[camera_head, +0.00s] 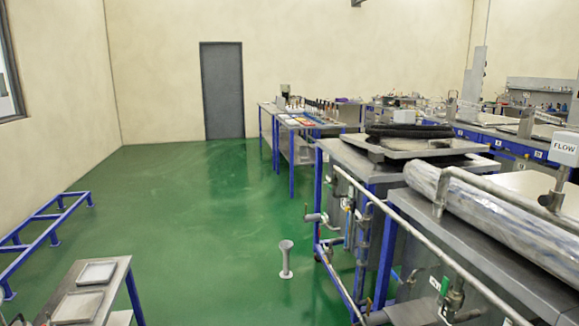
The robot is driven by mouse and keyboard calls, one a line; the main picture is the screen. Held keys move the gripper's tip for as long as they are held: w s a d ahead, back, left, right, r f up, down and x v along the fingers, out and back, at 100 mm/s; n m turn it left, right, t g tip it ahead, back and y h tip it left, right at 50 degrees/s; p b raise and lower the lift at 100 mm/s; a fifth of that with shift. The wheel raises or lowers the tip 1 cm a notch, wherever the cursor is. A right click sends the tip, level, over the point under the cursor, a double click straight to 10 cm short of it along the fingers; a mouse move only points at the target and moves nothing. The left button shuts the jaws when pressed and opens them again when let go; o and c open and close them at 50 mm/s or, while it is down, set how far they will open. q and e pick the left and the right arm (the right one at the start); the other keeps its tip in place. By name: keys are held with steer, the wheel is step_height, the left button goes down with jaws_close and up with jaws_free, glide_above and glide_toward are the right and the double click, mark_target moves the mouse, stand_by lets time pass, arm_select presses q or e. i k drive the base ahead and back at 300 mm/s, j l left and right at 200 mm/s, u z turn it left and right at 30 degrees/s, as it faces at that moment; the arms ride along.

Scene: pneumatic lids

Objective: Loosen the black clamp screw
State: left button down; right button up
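I cannot make out a black clamp screw in the head view; any such screw is hidden, too small or outside the frame. The nearest machine is a steel table (475,250) on blue legs at the right. Along its front runs a metal rail (400,222), with pipes and valves (452,297) below it. Neither of my grippers shows in this view.
A clear plastic-wrapped roll (490,205) lies on the steel table, near a FLOW box (564,148). A grey funnel-shaped stand (285,260) is on the green floor (190,235). A low blue frame (45,225) and a tray bench (110,300) stand left. The middle floor is mostly clear.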

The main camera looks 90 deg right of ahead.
mark_target(544, 200)
steer(key=z, duration=4.2)
steer(key=i+j, duration=0.1)
